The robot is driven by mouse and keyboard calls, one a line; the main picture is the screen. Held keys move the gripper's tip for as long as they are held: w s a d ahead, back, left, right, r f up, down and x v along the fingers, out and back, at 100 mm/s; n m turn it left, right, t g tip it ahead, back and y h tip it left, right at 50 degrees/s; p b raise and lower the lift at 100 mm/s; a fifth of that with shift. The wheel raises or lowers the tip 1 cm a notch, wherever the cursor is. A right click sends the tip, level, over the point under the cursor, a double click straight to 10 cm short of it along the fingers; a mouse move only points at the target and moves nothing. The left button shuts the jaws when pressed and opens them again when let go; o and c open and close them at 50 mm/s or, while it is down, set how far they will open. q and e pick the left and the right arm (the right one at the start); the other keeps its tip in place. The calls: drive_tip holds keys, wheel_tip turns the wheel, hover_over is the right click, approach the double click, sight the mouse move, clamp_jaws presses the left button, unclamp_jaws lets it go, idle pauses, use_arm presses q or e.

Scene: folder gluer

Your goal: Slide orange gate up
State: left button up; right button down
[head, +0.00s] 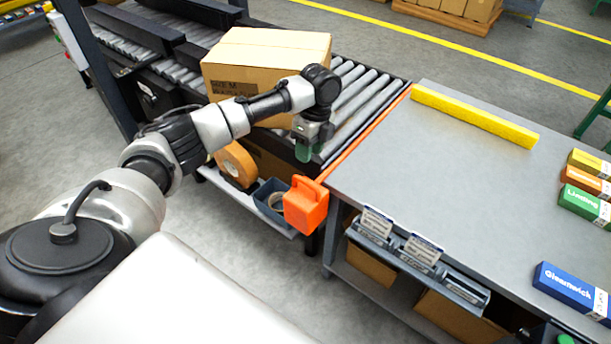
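The orange gate shows as a chunky orange block (306,205) at the front corner between conveyor and table. A thin orange strip runs back from near it along the conveyor's end. My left gripper (314,142) points down over the near end of the rollers, above and behind the orange block and apart from it. Its green-tipped fingers look spread, with nothing between them. A dark part with a green spot (565,340) at the bottom right edge may be my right gripper; it is mostly cut off.
A cardboard box (265,65) sits on the roller conveyor (365,95) behind my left arm. The grey table (440,160) is mostly clear, with a yellow bar (475,117) at its back and small cartons at right.

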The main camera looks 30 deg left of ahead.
sight(305, 180)
use_arm(q)
drive_tip(key=f, duration=0.2)
drive_tip(key=s+f, duration=0.1)
drive_tip(key=f, duration=0.2)
drive_tip(key=f+b, duration=0.1)
drive_tip(key=f, duration=0.2)
drive_tip(key=shift+s+f, duration=0.15)
drive_tip(key=shift+s, duration=0.2)
use_arm(e)
drive_tip(key=w+r, duration=0.2)
drive_tip(key=r, duration=0.1)
drive_tip(key=shift+w+a, duration=0.2)
drive_tip(key=shift+w, duration=0.2)
use_arm(q)
clamp_jaws()
use_arm(e)
drive_tip(key=shift+f, duration=0.1)
